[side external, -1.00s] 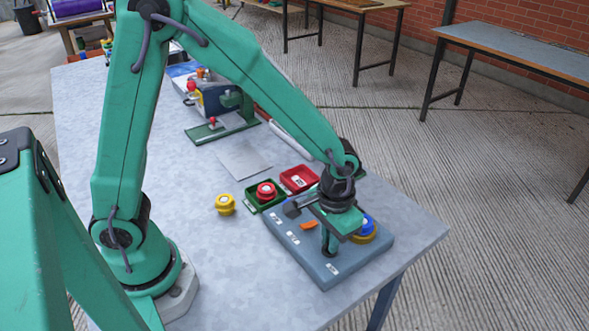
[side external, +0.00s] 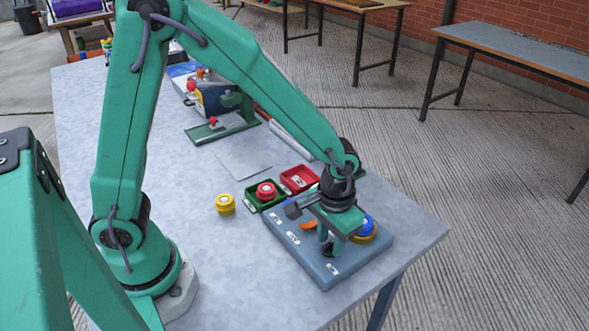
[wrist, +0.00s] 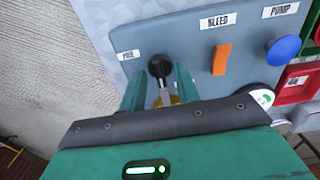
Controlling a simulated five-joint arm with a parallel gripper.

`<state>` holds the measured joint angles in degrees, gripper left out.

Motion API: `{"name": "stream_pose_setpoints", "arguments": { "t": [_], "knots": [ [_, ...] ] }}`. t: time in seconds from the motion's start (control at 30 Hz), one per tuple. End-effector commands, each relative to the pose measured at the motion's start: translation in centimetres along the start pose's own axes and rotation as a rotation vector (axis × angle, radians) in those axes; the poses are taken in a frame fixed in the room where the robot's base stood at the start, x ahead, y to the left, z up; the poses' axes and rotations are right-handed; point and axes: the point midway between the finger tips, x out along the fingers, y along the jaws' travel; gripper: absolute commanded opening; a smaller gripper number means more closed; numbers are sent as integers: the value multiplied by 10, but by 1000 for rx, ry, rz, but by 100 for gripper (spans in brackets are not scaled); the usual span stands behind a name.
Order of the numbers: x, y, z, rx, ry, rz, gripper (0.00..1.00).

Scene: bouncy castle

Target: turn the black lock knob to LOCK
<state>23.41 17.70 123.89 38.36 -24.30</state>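The black lock knob (wrist: 160,66) is on the blue-grey panel (side external: 300,262), near its front end. In the wrist view its round top shows between my two fingers, with a grey strip below it. My gripper (wrist: 162,88) is open, one finger on each side of the knob, with small gaps visible. In the side view my gripper (side external: 329,242) is low over the panel and hides much of the knob. A small white label (wrist: 128,55) left of the knob is too small to read surely. No LOCK label is readable; my gripper covers the area below the knob.
An orange BLEED switch (wrist: 222,59) and a blue PUMP button (wrist: 283,50) are on the same panel. A green tray (side external: 252,203) holding a red knob, a red tray (side external: 300,178) and a yellow knob (side external: 225,204) are close by. Bare tabletop lies to the left.

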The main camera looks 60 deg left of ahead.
Motion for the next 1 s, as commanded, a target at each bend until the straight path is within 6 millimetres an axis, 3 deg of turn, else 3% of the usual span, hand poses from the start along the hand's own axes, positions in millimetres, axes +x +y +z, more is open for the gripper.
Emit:
{"name": "stream_pose_setpoints", "arguments": {
  "t": [0.27,0.7,1.0],
  "knots": [
    [-14,0,0,0,2,1,32],
    [-67,0,-1,0,3,1,32],
    [-79,0,0,0,1,1,32]
  ]
}}
